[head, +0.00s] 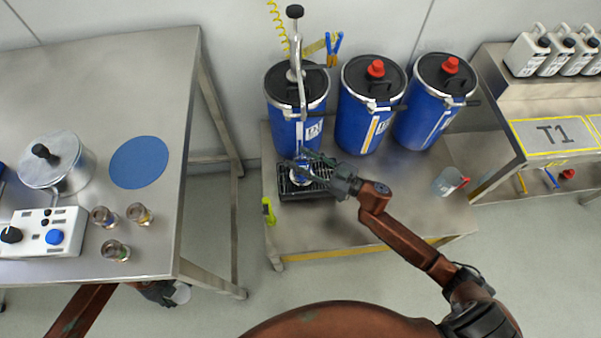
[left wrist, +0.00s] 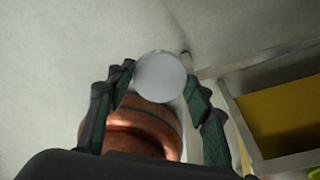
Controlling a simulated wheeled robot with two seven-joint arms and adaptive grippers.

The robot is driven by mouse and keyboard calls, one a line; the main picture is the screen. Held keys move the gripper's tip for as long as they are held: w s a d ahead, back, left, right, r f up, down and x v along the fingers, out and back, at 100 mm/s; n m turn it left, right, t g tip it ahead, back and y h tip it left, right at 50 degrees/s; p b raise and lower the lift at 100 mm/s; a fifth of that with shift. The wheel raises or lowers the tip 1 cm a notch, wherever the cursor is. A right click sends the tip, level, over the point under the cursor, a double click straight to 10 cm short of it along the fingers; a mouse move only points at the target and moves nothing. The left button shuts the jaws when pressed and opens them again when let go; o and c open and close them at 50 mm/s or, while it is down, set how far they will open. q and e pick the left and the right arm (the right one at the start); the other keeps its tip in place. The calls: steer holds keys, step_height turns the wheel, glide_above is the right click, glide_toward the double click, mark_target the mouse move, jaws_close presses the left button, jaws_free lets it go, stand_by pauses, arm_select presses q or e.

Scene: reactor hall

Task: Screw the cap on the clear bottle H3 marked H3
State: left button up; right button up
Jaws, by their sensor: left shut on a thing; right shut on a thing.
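My left gripper (head: 167,291) is low beside the left table's front edge. It is shut on a round white cap (head: 182,293), which shows as a pale disc between the fingers in the left wrist view (left wrist: 160,77). My right gripper (head: 330,176) is at the black drip grate below the left drum. It is shut on a small bottle (head: 317,152) that looks clear with blue on it, upright over the grate. Fingers hide part of the bottle, and I cannot read a mark on it. Cap and bottle are far apart.
Three blue drums (head: 371,105) stand at the back of the low middle table (head: 330,235); the left one carries a lever pump (head: 297,60). A red-handled cup (head: 448,181) is to the right. The left table (head: 165,85) holds a pot (head: 57,163), a blue mat (head: 139,162) and glass beakers (head: 115,250).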

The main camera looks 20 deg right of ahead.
jaws_close()
arm_select(q)
steer(key=shift+r, duration=0.1)
arm_select(e)
steer(key=shift+r, duration=0.15)
